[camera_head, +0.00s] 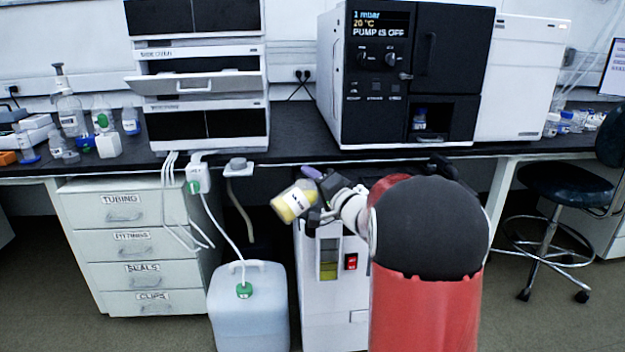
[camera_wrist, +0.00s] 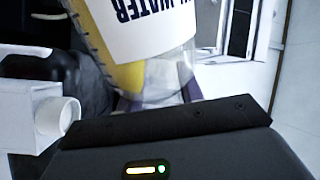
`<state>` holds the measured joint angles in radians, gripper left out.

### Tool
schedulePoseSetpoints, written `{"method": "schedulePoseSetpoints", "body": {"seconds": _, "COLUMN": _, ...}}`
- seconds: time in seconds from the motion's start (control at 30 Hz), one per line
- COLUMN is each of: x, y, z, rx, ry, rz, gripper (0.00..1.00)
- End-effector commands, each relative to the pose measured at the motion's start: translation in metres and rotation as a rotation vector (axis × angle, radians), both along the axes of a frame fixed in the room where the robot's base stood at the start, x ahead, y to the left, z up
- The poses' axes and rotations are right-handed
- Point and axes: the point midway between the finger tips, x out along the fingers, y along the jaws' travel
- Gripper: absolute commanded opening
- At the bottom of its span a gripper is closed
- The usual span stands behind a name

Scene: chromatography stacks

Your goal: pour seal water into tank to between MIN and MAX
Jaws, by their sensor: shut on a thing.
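The seal water bottle (camera_head: 293,202) is clear, with yellow liquid and a white label. It is tilted in the head view, one end toward the lower left, above the upper left of a white pump cabinet. My gripper (camera_head: 315,199) is shut on it. In the wrist view the bottle (camera_wrist: 150,45) lies between purple finger pads of my gripper (camera_wrist: 158,98), its label upside down. No stream of liquid is visible. The cabinet has a sight window (camera_head: 329,258) with yellow-olive liquid in its lower part; its MIN and MAX marks are too small to read.
A white jerrycan (camera_head: 248,305) with a green cap and tube stands left of the cabinet (camera_head: 322,300). A red switch (camera_head: 351,261) is beside the window. The black bench (camera_head: 300,150) runs above and behind. A white spout (camera_wrist: 58,115) shows at left in the wrist view.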

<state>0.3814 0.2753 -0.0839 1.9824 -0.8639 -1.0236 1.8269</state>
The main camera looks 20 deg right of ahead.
Motion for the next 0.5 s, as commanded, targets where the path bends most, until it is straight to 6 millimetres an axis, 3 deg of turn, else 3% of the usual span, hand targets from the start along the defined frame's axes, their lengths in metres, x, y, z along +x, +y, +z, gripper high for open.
{"method": "schedulePoseSetpoints", "body": {"seconds": 0.5, "x": 0.0006, "y": -0.0009, "z": -0.0077, "rx": 0.096, "ry": 0.018, "rz": 0.002, "gripper": 0.00}}
